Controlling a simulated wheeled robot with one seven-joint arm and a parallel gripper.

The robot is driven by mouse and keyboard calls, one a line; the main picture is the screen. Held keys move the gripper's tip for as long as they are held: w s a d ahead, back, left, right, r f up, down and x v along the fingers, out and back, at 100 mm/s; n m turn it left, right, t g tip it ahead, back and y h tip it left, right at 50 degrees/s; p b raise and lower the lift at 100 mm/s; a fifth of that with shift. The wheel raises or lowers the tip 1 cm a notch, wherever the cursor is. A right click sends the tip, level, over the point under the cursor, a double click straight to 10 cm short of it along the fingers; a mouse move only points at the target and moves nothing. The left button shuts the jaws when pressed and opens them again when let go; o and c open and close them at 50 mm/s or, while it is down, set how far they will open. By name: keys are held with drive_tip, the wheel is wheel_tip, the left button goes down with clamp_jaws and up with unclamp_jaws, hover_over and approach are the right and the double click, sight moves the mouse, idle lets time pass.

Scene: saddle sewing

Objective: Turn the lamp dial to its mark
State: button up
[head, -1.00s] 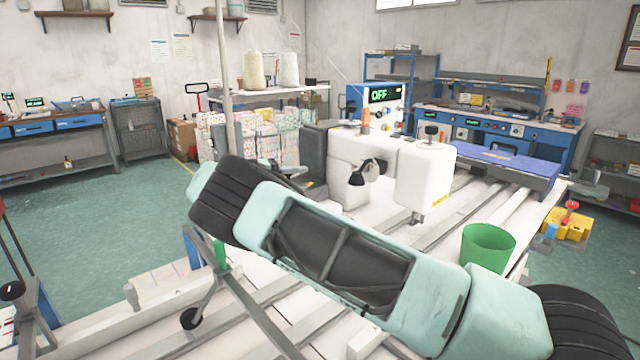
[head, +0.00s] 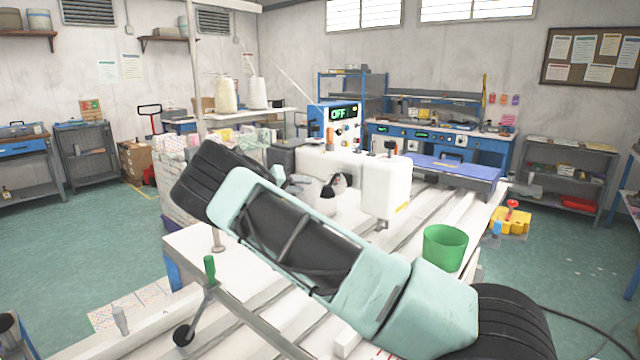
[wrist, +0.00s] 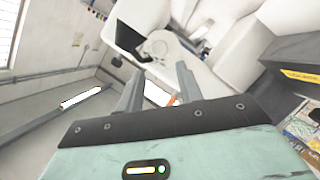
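The white sewing machine (head: 370,185) stands on the slatted table, with a small black lamp (head: 335,186) on its near side. In the wrist view a black lamp-like part (wrist: 130,40) and a pale round part (wrist: 165,46) show against the white machine body (wrist: 205,20). I cannot make out the lamp dial or its mark for certain. My gripper (wrist: 160,85) is open in the wrist view, its two grey fingers apart with nothing seen between them, pointing toward the machine. In the head view my arm largely hides it.
A blue control box (head: 333,120) behind the machine reads OFF and has several knobs. A green cup (head: 445,248) stands at the table's right. A thread stand with white cones (head: 257,93) is behind. A green-handled lever (head: 210,270) is at the front left.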

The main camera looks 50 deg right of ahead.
drive_tip(key=p+x, duration=0.2)
drive_tip(key=x, duration=0.6)
drive_tip(key=c, duration=0.7)
